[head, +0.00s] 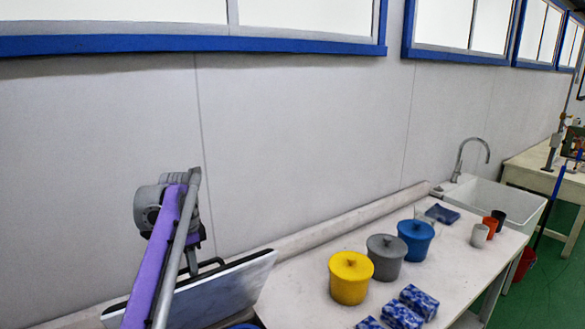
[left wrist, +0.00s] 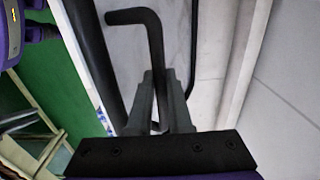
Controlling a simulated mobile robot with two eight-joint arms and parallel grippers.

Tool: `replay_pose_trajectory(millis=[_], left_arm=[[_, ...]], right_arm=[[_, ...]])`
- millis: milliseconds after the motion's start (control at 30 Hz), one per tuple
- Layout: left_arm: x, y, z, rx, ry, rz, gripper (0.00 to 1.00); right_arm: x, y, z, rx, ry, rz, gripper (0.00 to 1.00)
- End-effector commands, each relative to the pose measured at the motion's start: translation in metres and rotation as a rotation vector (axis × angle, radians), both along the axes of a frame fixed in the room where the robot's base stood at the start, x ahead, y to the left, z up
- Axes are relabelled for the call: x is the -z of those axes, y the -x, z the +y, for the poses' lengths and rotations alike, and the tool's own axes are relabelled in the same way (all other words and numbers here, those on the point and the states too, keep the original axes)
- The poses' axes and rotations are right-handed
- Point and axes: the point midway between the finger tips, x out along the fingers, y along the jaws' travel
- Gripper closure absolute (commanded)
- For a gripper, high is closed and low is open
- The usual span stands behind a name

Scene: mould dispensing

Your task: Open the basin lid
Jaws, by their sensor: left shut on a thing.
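The basin lid (head: 225,290) is a pale flat panel in the head view, standing tilted up at the left end of the table. A black bar handle (head: 212,263) runs along its upper edge. In the left wrist view the bent black handle (left wrist: 150,22) passes between the fingers of my left gripper (left wrist: 160,100), which is shut on it. The lid's pale face (left wrist: 175,45) shows behind the handle there. In the head view my purple and grey left arm covers part of the lid and hides the fingertips. The basin's inside is hidden. My right gripper is out of view.
Yellow (head: 350,280), grey (head: 386,260) and blue (head: 416,240) lidded pots stand on the table (head: 300,290) to the right. Blue-patterned blocks (head: 418,302) lie in front. Small cups (head: 479,236) and a white sink (head: 500,200) are farther back. A wall rises behind.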

Motion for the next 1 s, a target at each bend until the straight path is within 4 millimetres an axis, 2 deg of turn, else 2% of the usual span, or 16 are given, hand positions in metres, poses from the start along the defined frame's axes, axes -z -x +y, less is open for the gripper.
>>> replay_pose_trajectory(millis=[267,633,967,1000], left_arm=[[0.000,-0.002,0.002,-0.001,-0.001,-0.001,1.00],[-0.010,-0.032,0.021,-0.001,0.000,0.000,1.00],[-0.010,-0.034,0.023,0.000,0.000,0.000,1.00],[-0.010,-0.034,0.023,0.000,0.000,0.000,0.77]], right_arm=[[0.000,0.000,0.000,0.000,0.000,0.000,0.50],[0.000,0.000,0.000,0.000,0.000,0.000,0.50],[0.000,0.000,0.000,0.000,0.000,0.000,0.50],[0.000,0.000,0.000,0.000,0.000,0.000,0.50]])
